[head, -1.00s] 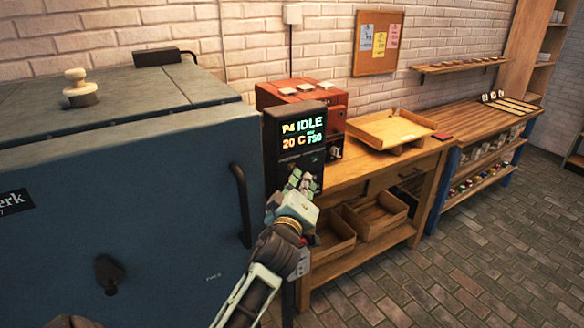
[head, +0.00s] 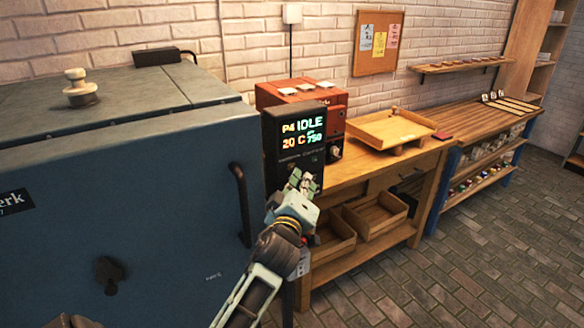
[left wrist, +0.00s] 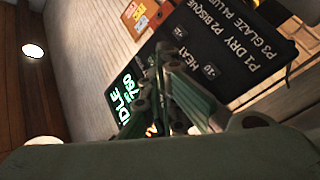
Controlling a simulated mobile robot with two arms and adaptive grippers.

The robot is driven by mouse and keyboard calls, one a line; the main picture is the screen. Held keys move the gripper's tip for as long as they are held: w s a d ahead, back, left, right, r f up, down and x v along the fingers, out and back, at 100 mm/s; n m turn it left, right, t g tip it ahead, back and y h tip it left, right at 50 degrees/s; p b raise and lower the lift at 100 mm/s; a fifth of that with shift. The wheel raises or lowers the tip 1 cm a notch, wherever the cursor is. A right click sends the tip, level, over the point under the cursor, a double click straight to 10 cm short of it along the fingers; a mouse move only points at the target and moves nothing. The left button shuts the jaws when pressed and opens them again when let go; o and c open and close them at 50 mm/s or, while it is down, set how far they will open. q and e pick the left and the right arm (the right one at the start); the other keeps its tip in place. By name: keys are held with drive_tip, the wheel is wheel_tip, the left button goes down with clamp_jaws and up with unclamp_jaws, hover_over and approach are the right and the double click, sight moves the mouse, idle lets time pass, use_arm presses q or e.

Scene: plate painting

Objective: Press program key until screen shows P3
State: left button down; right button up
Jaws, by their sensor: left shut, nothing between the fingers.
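The dark control panel (head: 284,165) stands beside the blue kiln (head: 120,190). Its lit screen (head: 302,132) reads P4, IDLE, 20 C and 750. My left gripper (head: 304,178) is shut and empty, in front of the lower part of the panel, and it hides the keys there. In the left wrist view the fingers (left wrist: 158,80) point at the panel, and part of the screen (left wrist: 125,98) shows IDLE and 750. Printed labels (left wrist: 235,45) on the panel list P1 DRY, P2 BISQUE, P3 GLAZE and P4. I cannot tell whether the fingertips touch a key. My right gripper is not in view.
A red-orange box (head: 270,96) stands behind the panel. To the right is a wooden workbench (head: 350,172) with a wooden tray (head: 375,130) on top and open boxes below. The brick floor (head: 470,240) at the right is clear.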

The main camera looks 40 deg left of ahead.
use_arm(q)
drive_tip(key=shift+a, duration=0.15)
drive_tip(key=shift+w+a, duration=0.15)
drive_tip(key=shift+a, duration=0.15)
drive_tip(key=shift+w+a+r, duration=0.1)
drive_tip(key=shift+w+a, duration=0.05)
drive_tip(key=shift+a, duration=0.2)
idle(0.8)
drive_tip(key=shift+d, duration=0.1)
drive_tip(key=shift+s+d, duration=0.35)
drive_tip(key=shift+d, duration=0.3)
idle(0.5)
drive_tip(key=shift+w+a, duration=0.2)
drive_tip(key=shift+a, duration=0.2)
